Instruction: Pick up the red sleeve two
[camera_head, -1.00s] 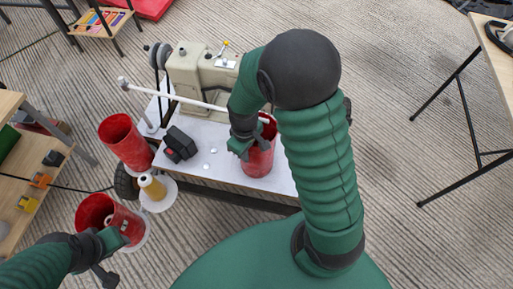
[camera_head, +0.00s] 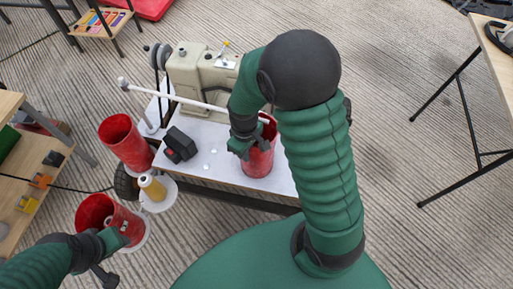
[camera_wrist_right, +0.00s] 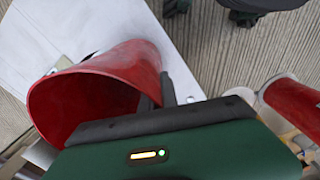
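Three red sleeves show in the head view; I cannot tell by marking which is number two. One red sleeve (camera_head: 260,162) stands upright on the white-topped cart, and its wide mouth shows in the right wrist view (camera_wrist_right: 112,85). My right gripper (camera_head: 240,148) is at its rim, with one finger inside and one outside, shut on its wall (camera_wrist_right: 158,95). A second red sleeve (camera_head: 126,145) leans at the cart's left end. A third red sleeve (camera_head: 98,212) lies tilted at the lower left. My left gripper (camera_head: 108,243) is beside it; its fingers are unclear.
The white cart top (camera_head: 225,172) also carries a beige machine (camera_head: 190,75), a white bar (camera_head: 170,96) and a black block (camera_head: 181,143). A yellow spool (camera_head: 152,187) stands at the left end. Tables stand at the left (camera_head: 45,190) and right (camera_head: 500,60).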

